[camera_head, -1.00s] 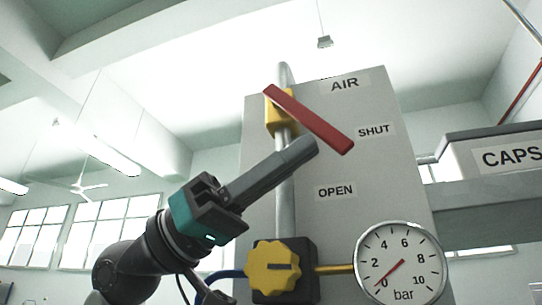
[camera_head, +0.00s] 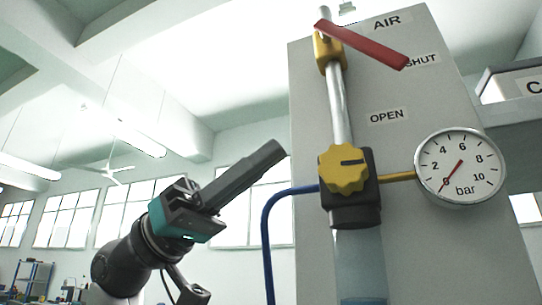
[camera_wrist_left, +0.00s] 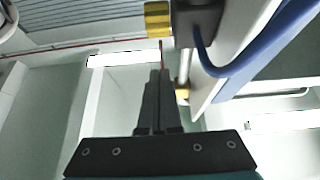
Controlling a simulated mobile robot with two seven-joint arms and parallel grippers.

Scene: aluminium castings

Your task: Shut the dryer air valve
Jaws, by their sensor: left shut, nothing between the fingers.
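The air valve has a red lever (camera_head: 362,45) on a yellow body (camera_head: 329,52), set on a vertical metal pipe. The lever slants right and slightly down, its free end overlapping the edge of the SHUT label (camera_head: 423,60). The OPEN label (camera_head: 387,116) is lower on the panel. My left gripper (camera_head: 279,149) is shut and empty, left of the pipe and below the lever, apart from both in the head view. In the left wrist view its closed fingers (camera_wrist_left: 158,75) point towards a thin red edge, likely the lever. My right gripper is not in view.
A yellow knob (camera_head: 343,169) on a black regulator sits lower on the pipe, with a blue hose (camera_head: 267,235) at its left. A pressure gauge (camera_head: 460,168) reads near zero. The grey panel (camera_head: 310,110) stands behind. Space left of the pipe is open.

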